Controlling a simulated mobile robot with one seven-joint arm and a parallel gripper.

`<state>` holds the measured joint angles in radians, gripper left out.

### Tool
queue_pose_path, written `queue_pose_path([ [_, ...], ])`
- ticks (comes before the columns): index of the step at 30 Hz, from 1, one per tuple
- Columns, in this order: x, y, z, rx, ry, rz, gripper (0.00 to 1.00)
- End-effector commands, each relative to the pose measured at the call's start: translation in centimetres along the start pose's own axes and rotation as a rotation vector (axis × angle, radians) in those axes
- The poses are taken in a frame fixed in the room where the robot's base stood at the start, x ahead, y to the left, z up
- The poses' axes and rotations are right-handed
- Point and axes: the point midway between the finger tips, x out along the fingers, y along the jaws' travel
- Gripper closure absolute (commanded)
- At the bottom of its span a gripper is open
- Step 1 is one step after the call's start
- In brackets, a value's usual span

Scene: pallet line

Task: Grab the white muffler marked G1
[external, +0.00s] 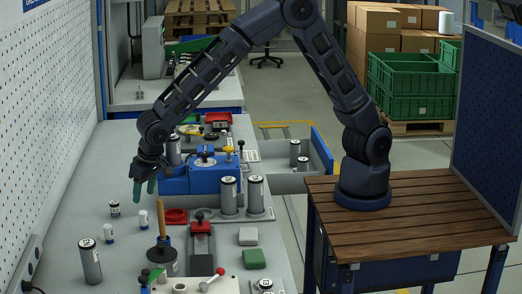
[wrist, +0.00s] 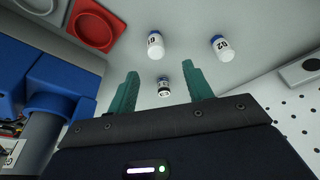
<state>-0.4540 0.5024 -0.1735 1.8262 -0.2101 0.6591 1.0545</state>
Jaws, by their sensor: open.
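Two white mufflers with blue ends stand on the bench. One (wrist: 155,45) is beside the red tray; its mark starts like a G but is not fully legible. It also shows in the external view (external: 143,220). The other (wrist: 221,48), also in the external view (external: 109,234), appears marked G2. A smaller-looking cylinder with a dark end (wrist: 163,86) shows between my fingers in the wrist view and stands farther back in the external view (external: 115,208). My gripper (external: 144,189) is open and empty above the bench, with its green fingers (wrist: 161,78) pointing down.
A red tray (external: 175,216) and a blue fixture (external: 188,179) are to the right of the mufflers. Tall grey cylinders (external: 229,195) stand beyond, and another (external: 90,262) stands front left. A black-based tool with a wooden handle (external: 162,258) is in front. The pegboard wall (external: 40,130) borders the left.

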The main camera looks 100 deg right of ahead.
Motion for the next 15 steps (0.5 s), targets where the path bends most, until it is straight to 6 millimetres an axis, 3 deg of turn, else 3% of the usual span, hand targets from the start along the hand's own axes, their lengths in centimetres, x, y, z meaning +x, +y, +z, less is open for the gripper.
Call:
queue_pose_path([
  [9,4.1,0.2,0.0,0.0,-0.002,0.003,0.49],
  [15,5.4,0.2,0.1,0.0,-0.001,0.001,0.49],
])
